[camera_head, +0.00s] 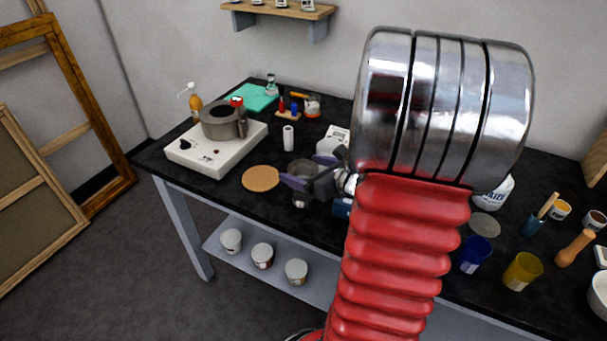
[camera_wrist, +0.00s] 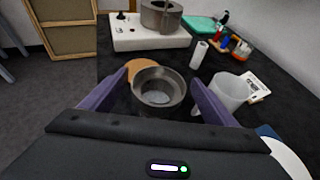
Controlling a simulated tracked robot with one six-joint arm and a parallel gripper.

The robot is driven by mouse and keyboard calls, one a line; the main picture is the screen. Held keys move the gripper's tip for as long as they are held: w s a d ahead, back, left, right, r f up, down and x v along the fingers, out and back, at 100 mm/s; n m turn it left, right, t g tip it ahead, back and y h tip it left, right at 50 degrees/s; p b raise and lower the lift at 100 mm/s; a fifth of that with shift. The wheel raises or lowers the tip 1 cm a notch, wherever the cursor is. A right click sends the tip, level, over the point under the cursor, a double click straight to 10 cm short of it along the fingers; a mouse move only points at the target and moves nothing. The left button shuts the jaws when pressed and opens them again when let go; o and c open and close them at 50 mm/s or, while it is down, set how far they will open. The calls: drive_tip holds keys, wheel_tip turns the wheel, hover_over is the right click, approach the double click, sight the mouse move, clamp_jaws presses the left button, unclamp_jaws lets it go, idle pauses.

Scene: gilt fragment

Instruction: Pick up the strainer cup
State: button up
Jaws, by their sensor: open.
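The strainer cup appears to be the grey metal cup (camera_wrist: 158,92) in the wrist view, with an open top and a pale disc-like bottom inside. It stands upright on the black table. My gripper (camera_wrist: 150,88) is open, with its purple fingers on either side of the cup. I cannot tell whether either finger touches it. In the head view the cup (camera_head: 302,172) shows partly behind my gripper (camera_head: 308,180), near the table's front edge. My red arm hides much of the table's middle.
A round cork mat (camera_head: 261,178) lies left of the cup. A white hot plate (camera_head: 216,149) with a grey pot (camera_head: 222,122) stands farther left. A translucent beaker (camera_wrist: 229,92) stands close on the right. A small white cylinder (camera_head: 288,138) stands behind.

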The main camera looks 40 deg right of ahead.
sight(294, 167)
drive_tip(key=x, duration=0.5)
drive_tip(key=shift+a, duration=0.1)
idle(0.4)
drive_tip(key=c, duration=1.1)
drive_tip(key=shift+c, duration=0.2)
drive_tip(key=shift+r, duration=5)
